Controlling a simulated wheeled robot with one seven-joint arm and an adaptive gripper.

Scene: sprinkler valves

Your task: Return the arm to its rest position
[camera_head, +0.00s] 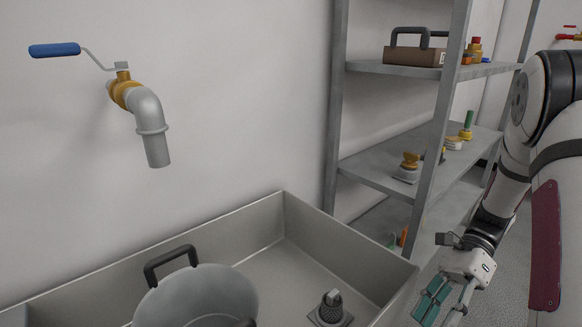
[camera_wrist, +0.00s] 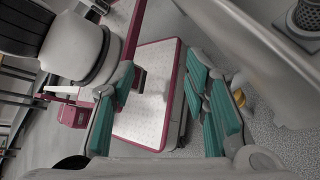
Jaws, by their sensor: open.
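My gripper (camera_head: 447,300) hangs low at the right in the head view, pointing down, beside the outer right side of the metal sink (camera_head: 345,250). Its teal finger pads show at both sides of the wrist view (camera_wrist: 160,115). They are apart, with nothing held between them. My arm comes down from the upper right, folded close to my body. The wrist view looks past the fingers at my own white and dark red base and the grey floor.
A tap with a blue lever (camera_head: 54,49) sticks out of the wall over the sink.

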